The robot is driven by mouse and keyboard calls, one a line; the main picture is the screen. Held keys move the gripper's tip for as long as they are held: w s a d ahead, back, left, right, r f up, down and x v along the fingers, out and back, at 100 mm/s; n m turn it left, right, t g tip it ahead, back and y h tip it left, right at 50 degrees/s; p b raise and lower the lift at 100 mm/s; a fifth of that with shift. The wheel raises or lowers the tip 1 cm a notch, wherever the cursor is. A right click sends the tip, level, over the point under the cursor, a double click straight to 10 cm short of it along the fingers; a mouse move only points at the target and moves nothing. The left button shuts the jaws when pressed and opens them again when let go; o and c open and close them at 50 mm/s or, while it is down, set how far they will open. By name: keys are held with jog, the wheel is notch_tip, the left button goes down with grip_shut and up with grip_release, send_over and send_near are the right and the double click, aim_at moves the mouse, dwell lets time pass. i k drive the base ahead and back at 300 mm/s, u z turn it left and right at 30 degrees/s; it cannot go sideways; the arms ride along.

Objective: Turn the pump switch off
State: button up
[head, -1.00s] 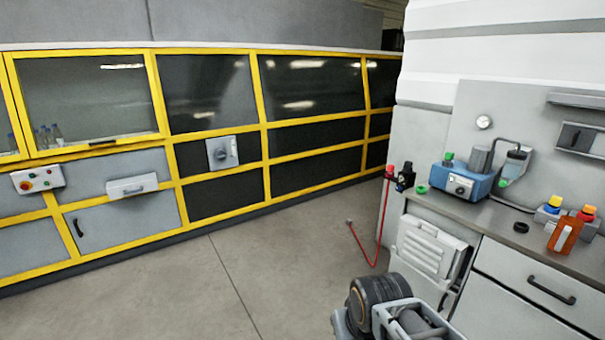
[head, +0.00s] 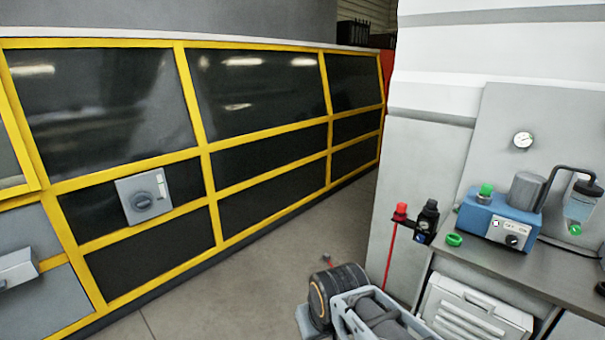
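A blue pump unit (head: 497,217) stands on the grey counter at the right. Its white front plate carries a dark rotary knob (head: 512,241), the likely pump switch; the plate's lettering is too small to read surely. A green cap sits on its top left, with a grey motor cylinder beside it. A black tube runs from the unit to a clear jar (head: 580,206) at the right. My arm shows at the bottom centre, below and left of the pump. My gripper's fingers are not in view.
A red-knobbed fitting and a black regulator (head: 427,220) are at the counter's left end, with a red hose hanging down. A green ring (head: 454,240) lies near the pump. A yellow-framed machine with a grey rotary switch (head: 143,196) lines the left; floor between is clear.

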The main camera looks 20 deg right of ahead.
aim_at(510, 240)
jog(key=z, duration=0.45)
jog(key=i, duration=1.2)
jog(key=z, duration=1.45)
jog(key=i, duration=0.9)
jog(key=z, duration=0.5)
